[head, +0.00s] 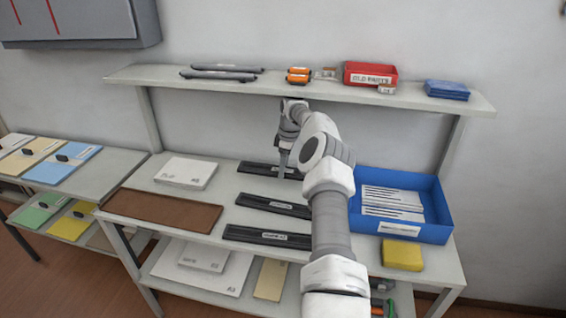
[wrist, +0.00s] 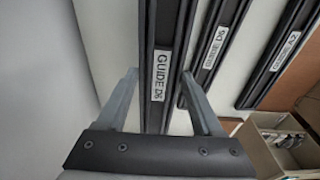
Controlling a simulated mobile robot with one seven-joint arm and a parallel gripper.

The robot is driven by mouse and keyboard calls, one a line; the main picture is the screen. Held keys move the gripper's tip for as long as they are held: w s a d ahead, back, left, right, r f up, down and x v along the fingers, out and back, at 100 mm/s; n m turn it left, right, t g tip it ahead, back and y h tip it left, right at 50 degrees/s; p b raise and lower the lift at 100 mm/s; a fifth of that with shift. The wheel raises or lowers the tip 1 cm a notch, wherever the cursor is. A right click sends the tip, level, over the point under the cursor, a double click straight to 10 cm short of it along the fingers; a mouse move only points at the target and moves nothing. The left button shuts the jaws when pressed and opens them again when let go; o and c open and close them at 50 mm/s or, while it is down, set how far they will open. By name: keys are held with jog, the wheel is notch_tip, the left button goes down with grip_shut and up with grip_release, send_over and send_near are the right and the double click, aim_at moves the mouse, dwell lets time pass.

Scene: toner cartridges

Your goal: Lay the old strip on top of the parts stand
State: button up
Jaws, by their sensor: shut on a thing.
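My gripper (wrist: 159,80) is shut on a long black strip (wrist: 160,70) with a white label that reads "GUIDE D6". In the head view this is the farthest strip (head: 258,168) on the bench, and my gripper (head: 283,172) is at it, partly hidden by my arm. I cannot tell whether the strip is clear of the bench. Two similar strips lie nearer: a middle one (head: 272,205) and a front one (head: 266,236). They also show in the wrist view, as a second strip (wrist: 212,60) and a third (wrist: 280,55). No stand is clearly marked as the parts stand.
A brown board (head: 160,210) lies front left, with a white box (head: 186,172) behind it. A blue tray (head: 446,215) with papers and a yellow block (head: 402,256) are right. The upper shelf (head: 440,101) overhangs the back and holds a red box (head: 369,73) labelled "OLD PARTS".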

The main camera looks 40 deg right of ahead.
aim_at(282, 190)
jog(key=shift+w+d+f, duration=0.1)
jog(key=shift+w, duration=0.1)
jog(key=shift+f+b, duration=1.95)
jog(key=shift+f, duration=1.35)
jog(key=shift+f+b, duration=0.35)
jog(key=shift+f, duration=0.2)
jog(key=o, duration=1.5)
jog(key=shift+r, duration=0.1)
jog(key=r, duration=0.7)
jog(key=shift+s+d+r+p, duration=0.2)
jog(key=shift+s+d+p, duration=0.1)
jog(key=shift+s, duration=0.05)
jog(key=shift+a, duration=0.1)
